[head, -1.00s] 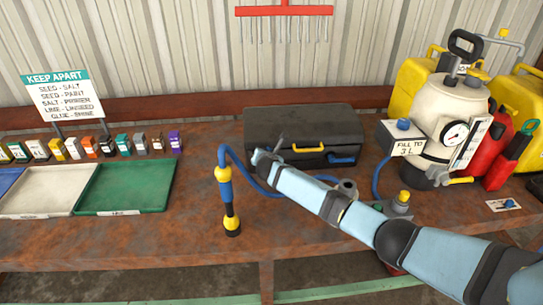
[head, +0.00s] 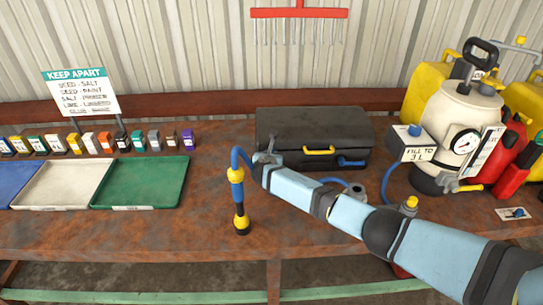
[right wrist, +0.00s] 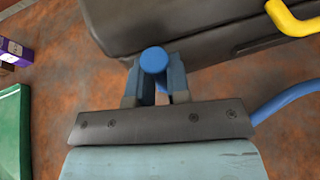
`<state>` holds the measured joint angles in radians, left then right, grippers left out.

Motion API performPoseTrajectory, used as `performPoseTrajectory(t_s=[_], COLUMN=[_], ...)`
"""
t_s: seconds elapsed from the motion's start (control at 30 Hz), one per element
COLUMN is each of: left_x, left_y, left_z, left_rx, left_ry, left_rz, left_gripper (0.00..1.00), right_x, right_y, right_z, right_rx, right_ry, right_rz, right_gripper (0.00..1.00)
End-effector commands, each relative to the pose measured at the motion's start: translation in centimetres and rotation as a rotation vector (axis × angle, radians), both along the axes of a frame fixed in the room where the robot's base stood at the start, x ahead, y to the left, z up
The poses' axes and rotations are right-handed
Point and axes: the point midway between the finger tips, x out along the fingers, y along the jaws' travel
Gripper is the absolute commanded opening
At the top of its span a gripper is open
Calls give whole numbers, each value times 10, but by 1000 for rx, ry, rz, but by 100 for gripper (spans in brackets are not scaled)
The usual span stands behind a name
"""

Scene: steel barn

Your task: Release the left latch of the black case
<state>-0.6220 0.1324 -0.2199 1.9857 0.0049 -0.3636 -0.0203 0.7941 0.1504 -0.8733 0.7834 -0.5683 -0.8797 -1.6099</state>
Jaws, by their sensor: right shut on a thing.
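The black case (head: 315,128) stands on the bench with its lid down and a yellow handle (head: 319,150) on its front. Its blue right latch (head: 350,162) shows at the front right. My right gripper (head: 266,158) is at the front left of the case, hiding that corner in the head view. In the right wrist view, my right gripper (right wrist: 155,88) is shut on a round blue part, the left latch (right wrist: 153,60), seen end-on by the case front (right wrist: 200,35). My left gripper is in neither view.
A blue and yellow lance (head: 240,205) stands upright just left of my right gripper. Its blue hose (right wrist: 290,98) runs beside the gripper. A sprayer tank (head: 455,130) stands at the right. Trays (head: 140,182) and small boxes lie at the left.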

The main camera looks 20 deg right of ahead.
Motion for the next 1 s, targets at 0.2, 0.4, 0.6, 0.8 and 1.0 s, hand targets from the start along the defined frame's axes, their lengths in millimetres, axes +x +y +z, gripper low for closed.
performPoseTrajectory(t_s=[0.2, 0.4, 0.6, 0.8, 1.0], left_x=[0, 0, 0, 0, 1], left_y=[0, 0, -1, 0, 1], left_z=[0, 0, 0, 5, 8], left_rx=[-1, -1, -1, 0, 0], left_ry=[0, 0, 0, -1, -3], left_rz=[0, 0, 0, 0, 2], left_gripper=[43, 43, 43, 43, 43], right_x=[-1, -1, -1, -15, -46], right_y=[0, 0, 0, 7, 23], right_z=[-2, -1, -1, 6, 19], right_rx=[-7, -4, -2, 0, 0], right_ry=[3, 2, 1, 1, 1], right_rz=[1, 1, 1, 2, 4], right_gripper=[0, 42, 42, 42, 42])
